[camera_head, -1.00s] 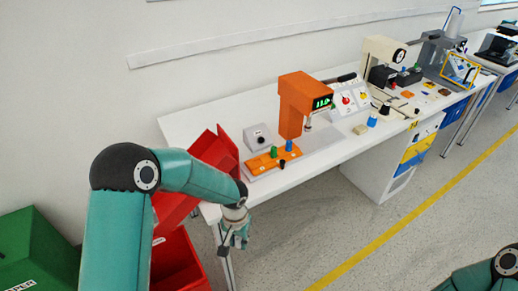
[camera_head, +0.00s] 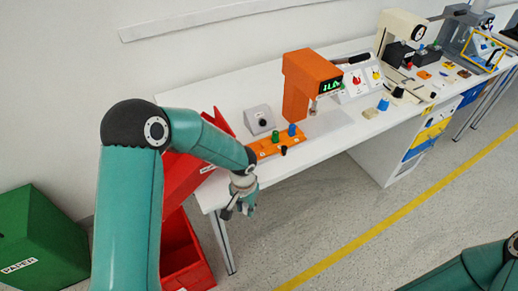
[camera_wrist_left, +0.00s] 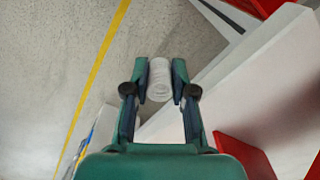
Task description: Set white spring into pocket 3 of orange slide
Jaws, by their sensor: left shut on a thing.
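My left gripper (camera_head: 240,203) hangs off the front left corner of the bench, in front of and below the orange slide in the head view. In the left wrist view, the left gripper (camera_wrist_left: 159,75) is shut on the white spring (camera_wrist_left: 159,82), a pale ribbed cylinder between its two fingers. The spring cannot be made out in the head view. The orange slide (camera_head: 265,149) lies on the bench under and left of an orange press, with green, blue and black round parts on it. Its pockets are too small to tell apart. My right gripper is not in view.
The orange press (camera_head: 297,85) stands behind the slide. A grey box with a knob (camera_head: 259,119) is behind the slide. Red bins (camera_head: 184,260) and a green bin (camera_head: 35,235) stand at the left. The white bench (camera_head: 215,198) has its front edge close to the gripper.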

